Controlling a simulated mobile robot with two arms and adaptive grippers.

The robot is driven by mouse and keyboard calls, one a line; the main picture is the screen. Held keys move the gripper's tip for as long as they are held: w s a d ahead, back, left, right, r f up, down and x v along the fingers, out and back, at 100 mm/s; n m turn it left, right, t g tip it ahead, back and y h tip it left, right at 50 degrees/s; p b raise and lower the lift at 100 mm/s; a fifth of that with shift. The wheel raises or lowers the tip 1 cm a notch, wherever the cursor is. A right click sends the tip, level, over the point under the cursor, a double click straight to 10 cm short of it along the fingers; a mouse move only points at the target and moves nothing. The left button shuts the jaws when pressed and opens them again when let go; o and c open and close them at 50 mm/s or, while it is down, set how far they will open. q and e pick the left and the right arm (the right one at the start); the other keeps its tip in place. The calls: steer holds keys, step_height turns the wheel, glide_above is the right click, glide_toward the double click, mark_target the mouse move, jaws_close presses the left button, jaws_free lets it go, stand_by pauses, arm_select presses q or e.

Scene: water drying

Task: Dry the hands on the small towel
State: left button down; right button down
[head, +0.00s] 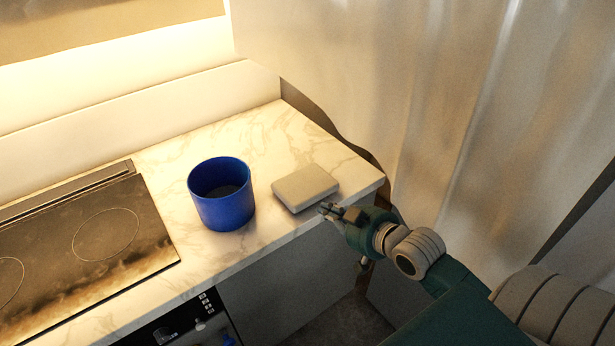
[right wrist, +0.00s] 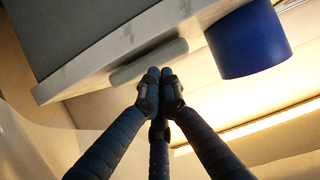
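The small towel (head: 305,187) is a pale, folded, flat block lying on the marble counter near its front right corner. It also shows in the right wrist view (right wrist: 148,63), just beyond the fingertips. My right gripper (head: 328,209) is at the towel's front edge, by the counter's edge. In the right wrist view, the gripper's fingers (right wrist: 160,76) are together, with no towel visible between them. Whether the fingertips touch the towel I cannot tell. My left gripper is out of view.
A blue pot (head: 222,196) stands on the counter (head: 262,134) left of the towel. A dark stovetop (head: 92,240) is farther left. A pale curtain (head: 440,110) hangs at the right. The counter behind the towel is clear.

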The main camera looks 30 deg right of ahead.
step_height(320, 180, up, 7)
steer(key=w+d+t, duration=0.2)
steer(key=shift+w+d, duration=0.15)
steer(key=shift+w, duration=0.1)
steer(key=shift+f, duration=0.1)
steer(key=shift+w, duration=0.15)
steer(key=p, duration=0.2)
glide_above(307, 186)
steer(key=shift+s+d+f, duration=0.1)
steer(key=shift+s+f, duration=0.1)
steer(key=shift+f, duration=0.3)
steer(key=shift+s+d+f, duration=0.1)
steer(key=shift+s+f, duration=0.1)
steer(key=shift+f, duration=0.25)
steer(key=shift+w+a+f+p, duration=0.15)
steer(key=shift+w+f+p, duration=0.25)
steer(key=shift+w, duration=0.25)
step_height(307, 186, down, 2)
steer(key=shift+s+f, duration=0.1)
steer(key=shift+f, duration=0.15)
steer(key=shift+s+f, duration=0.1)
steer(key=shift+f, duration=0.5)
